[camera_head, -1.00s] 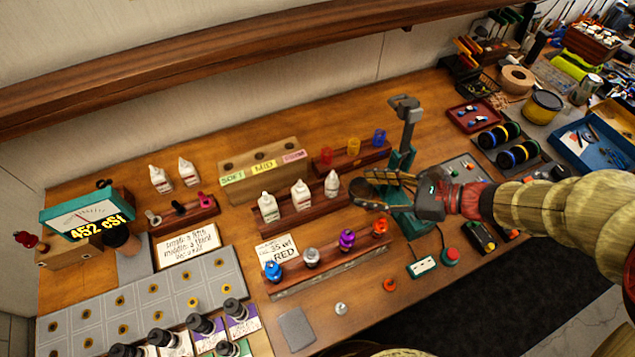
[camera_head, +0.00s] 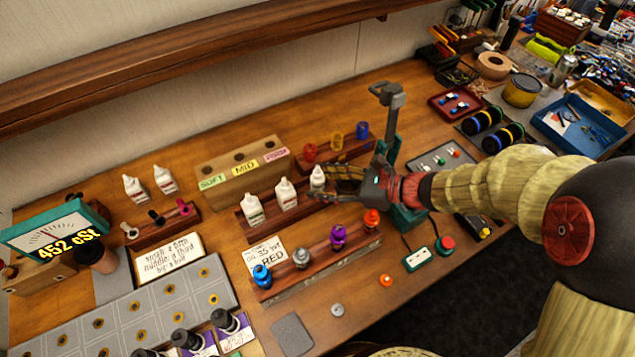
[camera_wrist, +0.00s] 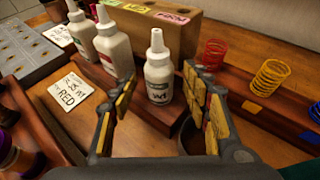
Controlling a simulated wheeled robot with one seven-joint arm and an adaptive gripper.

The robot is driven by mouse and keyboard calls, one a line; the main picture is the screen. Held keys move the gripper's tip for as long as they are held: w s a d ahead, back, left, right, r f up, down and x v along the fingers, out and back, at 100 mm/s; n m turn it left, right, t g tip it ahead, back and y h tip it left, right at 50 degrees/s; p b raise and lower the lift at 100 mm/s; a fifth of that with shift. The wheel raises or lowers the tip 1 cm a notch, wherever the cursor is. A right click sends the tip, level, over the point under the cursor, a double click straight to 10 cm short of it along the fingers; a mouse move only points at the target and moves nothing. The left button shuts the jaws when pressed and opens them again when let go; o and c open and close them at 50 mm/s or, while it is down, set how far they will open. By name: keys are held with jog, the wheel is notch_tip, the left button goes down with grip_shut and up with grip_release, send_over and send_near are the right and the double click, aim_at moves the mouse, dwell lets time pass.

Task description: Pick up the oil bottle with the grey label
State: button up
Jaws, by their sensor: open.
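Three white oil bottles stand in a row in a dark wooden rack (camera_head: 240,222): a left one (camera_head: 252,210), a middle one (camera_head: 286,194) and a right one (camera_head: 317,177). In the wrist view the right bottle (camera_wrist: 158,88) has a dark grey-green label band and stands upright between my fingers. The middle bottle (camera_wrist: 115,42) shows a reddish label and the left one (camera_wrist: 82,36) a greenish label; exact label colours are hard to tell. My gripper (camera_head: 337,182) is open, low beside the right bottle, its fingers on either side with visible gaps.
A wooden block marked SOFT, MID, FIRM (camera_head: 243,170) stands behind the bottles. Coloured springs (camera_head: 336,140) sit on a rack at back right. A front rack (camera_head: 320,262) holds coloured capped parts. Two more white bottles (camera_head: 135,188) stand at the left.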

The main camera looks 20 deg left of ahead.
jog(key=shift+c, duration=0.2)
jog(key=c, duration=1.1)
jog(key=shift+r, duration=0.1)
grip_shut()
